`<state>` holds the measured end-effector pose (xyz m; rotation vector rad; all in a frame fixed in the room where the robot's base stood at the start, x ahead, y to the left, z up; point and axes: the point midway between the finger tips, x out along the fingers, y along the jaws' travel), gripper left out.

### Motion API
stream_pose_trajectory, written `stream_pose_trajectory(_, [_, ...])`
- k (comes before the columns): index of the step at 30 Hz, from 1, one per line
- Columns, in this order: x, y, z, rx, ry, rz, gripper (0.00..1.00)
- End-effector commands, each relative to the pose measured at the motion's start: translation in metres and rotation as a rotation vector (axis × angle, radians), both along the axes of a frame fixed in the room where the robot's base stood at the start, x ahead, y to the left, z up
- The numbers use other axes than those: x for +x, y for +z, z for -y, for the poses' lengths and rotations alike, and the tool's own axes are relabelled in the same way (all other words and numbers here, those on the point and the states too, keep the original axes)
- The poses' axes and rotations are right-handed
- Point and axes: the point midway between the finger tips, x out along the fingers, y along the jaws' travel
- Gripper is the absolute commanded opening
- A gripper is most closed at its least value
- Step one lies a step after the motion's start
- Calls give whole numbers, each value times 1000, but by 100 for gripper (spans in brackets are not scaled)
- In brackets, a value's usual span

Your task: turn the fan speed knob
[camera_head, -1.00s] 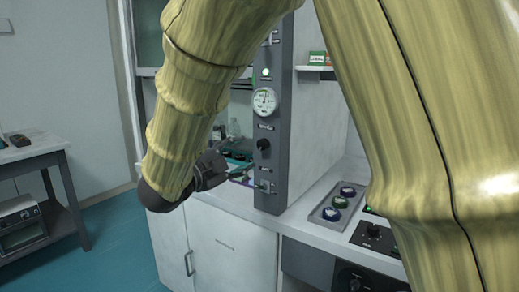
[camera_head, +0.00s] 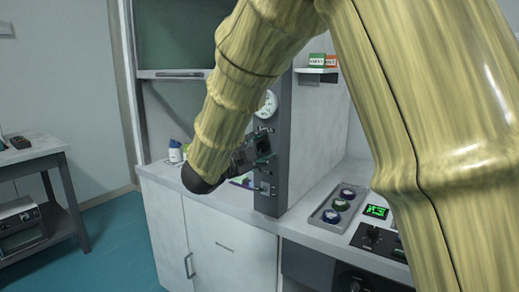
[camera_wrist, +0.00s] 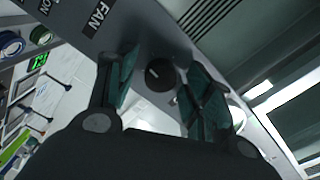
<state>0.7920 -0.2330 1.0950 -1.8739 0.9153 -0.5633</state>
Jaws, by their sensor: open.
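The fan speed knob (camera_wrist: 158,76) is a small round black knob with a light pointer line, on a grey panel beside the printed word FAN. In the wrist view it sits between the two fingers of my gripper (camera_wrist: 162,88), which is open. Whether the fingers touch it cannot be told. In the head view my gripper (camera_head: 262,146) is at the front of the tall grey control column (camera_head: 269,200), below the gauge. There my gripper and arm hide the knob.
A round white gauge (camera_head: 267,104) is above my gripper, partly behind my arm. A toggle or valve fitting (camera_head: 266,189) is below it. A tray with several round caps (camera_head: 338,207) lies on the counter to the right. White bottles (camera_head: 175,151) stand inside the hood.

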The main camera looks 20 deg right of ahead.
Motion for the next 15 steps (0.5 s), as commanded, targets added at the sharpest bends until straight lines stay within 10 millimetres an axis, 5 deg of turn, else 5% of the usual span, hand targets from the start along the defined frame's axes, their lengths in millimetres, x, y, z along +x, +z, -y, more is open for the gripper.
stream_pose_trajectory(3, [0, 0, 0, 0, 0, 0, 51])
stream_pose_trajectory(11, [0, 0, 0, 0, 0, 0, 5])
stream_pose_trajectory(15, [0, 0, 0, -2, 0, -3, 5])
